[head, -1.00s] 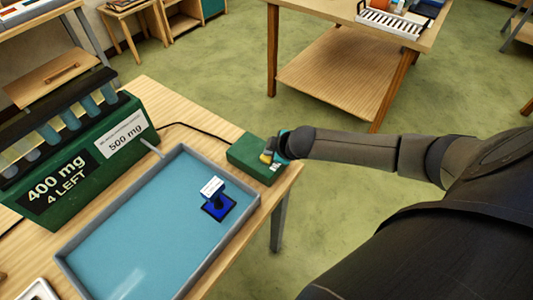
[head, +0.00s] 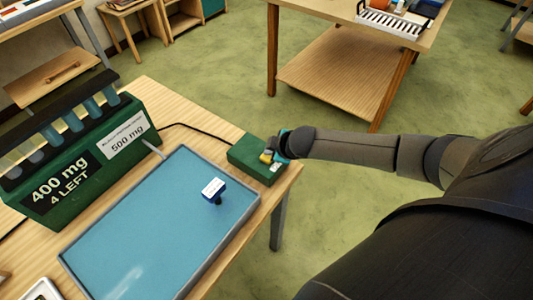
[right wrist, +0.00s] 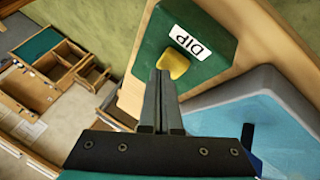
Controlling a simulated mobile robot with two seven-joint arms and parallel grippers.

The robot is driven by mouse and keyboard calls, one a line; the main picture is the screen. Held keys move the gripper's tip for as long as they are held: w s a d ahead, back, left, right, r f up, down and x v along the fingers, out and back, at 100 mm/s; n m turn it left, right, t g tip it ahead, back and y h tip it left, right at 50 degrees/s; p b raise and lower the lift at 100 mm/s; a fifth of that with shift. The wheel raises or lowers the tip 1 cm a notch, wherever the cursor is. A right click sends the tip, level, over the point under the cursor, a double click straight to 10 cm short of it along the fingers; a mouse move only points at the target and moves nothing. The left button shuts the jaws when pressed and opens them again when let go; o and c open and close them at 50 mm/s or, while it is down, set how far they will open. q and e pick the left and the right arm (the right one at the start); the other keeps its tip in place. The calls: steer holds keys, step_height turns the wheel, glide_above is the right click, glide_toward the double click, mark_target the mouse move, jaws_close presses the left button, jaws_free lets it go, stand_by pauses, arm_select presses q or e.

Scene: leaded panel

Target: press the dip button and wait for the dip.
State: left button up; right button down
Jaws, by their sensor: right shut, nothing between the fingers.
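A green box (head: 249,160) with a yellow button (head: 266,157) sits at the table's right corner. In the right wrist view the button (right wrist: 174,64) is beside a white "DIP" label (right wrist: 190,42). My right gripper (right wrist: 164,76) is shut and empty, its tips at the button's lower edge; whether they touch it I cannot tell. In the head view it is at the box's right side. A grey-rimmed tray (head: 221,252) holds blue liquid (head: 150,230) close to its rim. A blue piece with a white tag (head: 213,188) stands in it, its base hidden. My left gripper is not in view.
A green rack (head: 95,175) reading "400 mg 4 LEFT" and "500 mg" holds several tubes behind the tray. A black cable runs from it to the button box. A second wooden table (head: 345,85) stands beyond open green floor.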

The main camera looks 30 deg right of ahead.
step_height(320, 180, up, 3)
steer(key=p, duration=0.3)
steer(key=shift+r, duration=0.15)
steer(key=shift+r+p, duration=0.9)
steer(key=shift+r, duration=0.45)
